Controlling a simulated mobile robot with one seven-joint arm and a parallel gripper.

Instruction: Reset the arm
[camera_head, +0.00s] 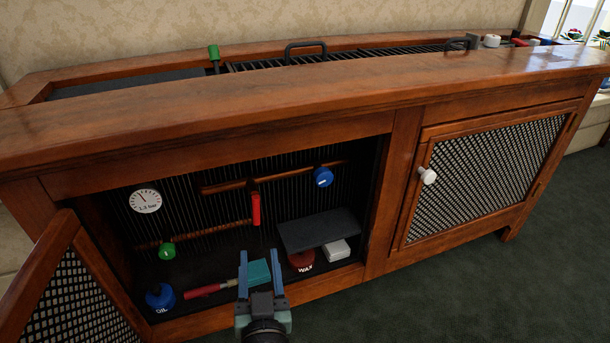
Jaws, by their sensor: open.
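My gripper (260,272) is at the bottom centre of the head view, in front of the open left compartment of a wooden cabinet (250,100). Its two blue-grey fingers point up and away from me, spread apart. I see nothing held between them. A teal block (256,270) shows behind the fingers, and I cannot tell how near they are to it. The rest of my arm runs out of the frame at the bottom.
The left mesh door (68,300) stands open; the right door (485,175) is shut. Inside are a red-handled tool (205,291), a blue oil container (160,298), a red wax tin (302,261), a dark shelf (320,229) and a red lever (256,208). Carpet (480,290) at right is clear.

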